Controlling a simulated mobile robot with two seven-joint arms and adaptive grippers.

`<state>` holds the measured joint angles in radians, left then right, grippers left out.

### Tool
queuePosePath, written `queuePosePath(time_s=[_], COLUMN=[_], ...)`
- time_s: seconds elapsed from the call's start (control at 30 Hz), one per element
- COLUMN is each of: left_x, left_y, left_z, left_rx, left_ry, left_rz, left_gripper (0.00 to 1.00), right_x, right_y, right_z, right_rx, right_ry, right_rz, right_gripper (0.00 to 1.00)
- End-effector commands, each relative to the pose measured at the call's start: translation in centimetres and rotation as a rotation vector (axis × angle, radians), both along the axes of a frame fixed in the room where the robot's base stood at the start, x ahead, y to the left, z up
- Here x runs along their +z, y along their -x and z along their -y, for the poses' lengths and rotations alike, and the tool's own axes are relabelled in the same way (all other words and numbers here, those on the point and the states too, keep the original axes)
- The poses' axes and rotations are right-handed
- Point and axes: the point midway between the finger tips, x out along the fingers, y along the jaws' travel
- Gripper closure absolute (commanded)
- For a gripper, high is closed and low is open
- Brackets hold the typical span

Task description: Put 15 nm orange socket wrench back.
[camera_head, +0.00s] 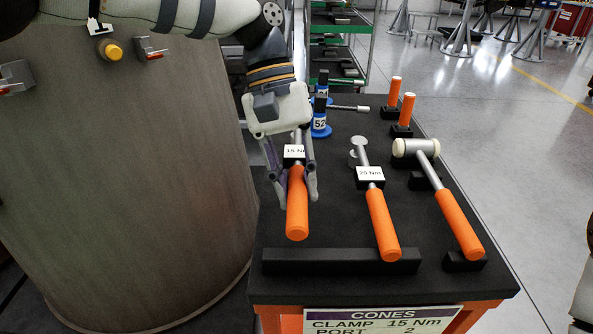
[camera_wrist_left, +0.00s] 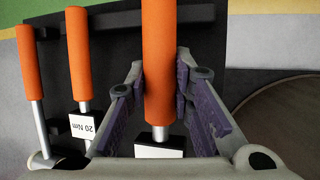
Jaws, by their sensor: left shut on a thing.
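The 15 Nm wrench (camera_head: 297,216) has an orange handle and a white label on a black block. My left gripper (camera_head: 298,196) is shut on its handle, one finger on each side, above the left part of the black-topped cart (camera_head: 331,204). The handle's end is close to the black rest bar (camera_head: 340,261); I cannot tell whether it touches. In the left wrist view, the orange handle (camera_wrist_left: 157,60) runs between the purple-padded fingers (camera_wrist_left: 159,80). The wrench's head is hidden behind the gripper in the head view. My right gripper is not in view.
A 20 Nm wrench (camera_head: 381,222) lies to the right on the bar, with an orange-handled mallet (camera_head: 459,224) beyond it. Blue-based tools (camera_head: 320,130) and two upright orange handles (camera_head: 407,108) stand farther back. A large brown cylinder (camera_head: 130,190) is close on the left.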

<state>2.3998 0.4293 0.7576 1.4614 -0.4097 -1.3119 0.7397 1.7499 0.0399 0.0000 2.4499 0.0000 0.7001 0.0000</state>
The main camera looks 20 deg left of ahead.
Motion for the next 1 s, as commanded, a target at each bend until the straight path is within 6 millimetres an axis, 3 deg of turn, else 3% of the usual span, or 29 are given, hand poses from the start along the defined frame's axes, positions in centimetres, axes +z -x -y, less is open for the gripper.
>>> queuePosePath(time_s=[0.23,1.0], left_x=[-1.7,-1.6], left_y=[0.0,0.0], left_z=[0.0,0.0], left_rx=[-0.001,0.000], left_ry=[0.000,0.001], left_rz=[0.001,0.002], left_gripper=[1.00,1.00], right_x=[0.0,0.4], right_y=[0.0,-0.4], right_z=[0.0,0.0], right_rx=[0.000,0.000], right_ry=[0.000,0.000], right_rz=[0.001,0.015], right_gripper=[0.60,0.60])
